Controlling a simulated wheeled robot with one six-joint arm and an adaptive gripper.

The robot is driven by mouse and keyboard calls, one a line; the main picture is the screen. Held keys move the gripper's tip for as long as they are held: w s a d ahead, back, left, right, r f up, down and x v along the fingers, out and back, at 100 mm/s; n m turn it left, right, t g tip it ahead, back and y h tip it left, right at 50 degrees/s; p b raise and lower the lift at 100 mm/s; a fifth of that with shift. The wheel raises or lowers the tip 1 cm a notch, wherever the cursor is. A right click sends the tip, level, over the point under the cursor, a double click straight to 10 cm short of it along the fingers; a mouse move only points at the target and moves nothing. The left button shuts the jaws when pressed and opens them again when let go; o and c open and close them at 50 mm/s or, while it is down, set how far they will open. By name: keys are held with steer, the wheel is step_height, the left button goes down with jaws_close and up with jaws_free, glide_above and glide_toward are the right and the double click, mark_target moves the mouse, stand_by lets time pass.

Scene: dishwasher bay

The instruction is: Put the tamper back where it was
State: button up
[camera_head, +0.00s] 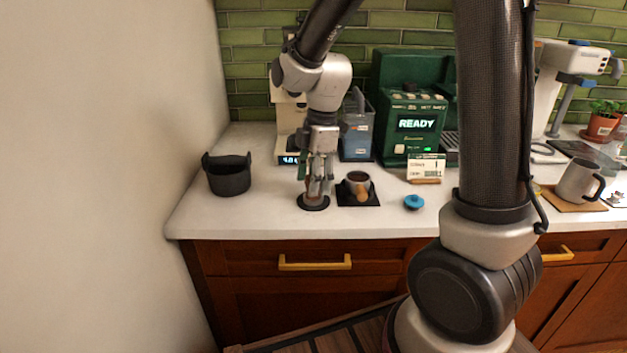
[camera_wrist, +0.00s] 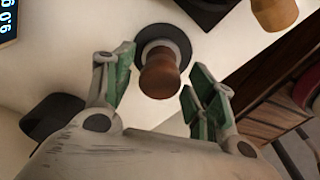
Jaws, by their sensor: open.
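The tamper (camera_wrist: 160,76), with a brown wooden handle, stands on a round black mat (camera_wrist: 178,42) in the wrist view. In the head view the round black mat (camera_head: 313,204) lies near the counter's front edge, and my gripper mostly hides the tamper there. My gripper (camera_head: 317,188) points down just over it. In the wrist view its green-padded fingers are spread apart, one on each side of the handle, with visible gaps.
A portafilter (camera_head: 358,184) with a wooden handle sits on a black square mat just right. A black knock bin (camera_head: 228,176) stands left. A blue-topped tool (camera_head: 413,202), a price card (camera_head: 425,168) and a green machine (camera_head: 414,120) are farther right. A lit scale and grinder stand behind.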

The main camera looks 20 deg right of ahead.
step_height(320, 180, up, 12)
steer(key=d+f, duration=0.1)
steer(key=s+d+r+m+t, duration=0.1)
steer(key=s+d+m+t, duration=0.1)
steer(key=s+d+m, duration=0.5)
steer(key=s+d+r+m+t+h, duration=0.1)
steer(key=s+d+r+m+t, duration=0.1)
steer(key=s+d+m, duration=0.5)
steer(key=s+m, duration=0.4)
steer(key=s, duration=0.1)
steer(key=shift+m, duration=0.4)
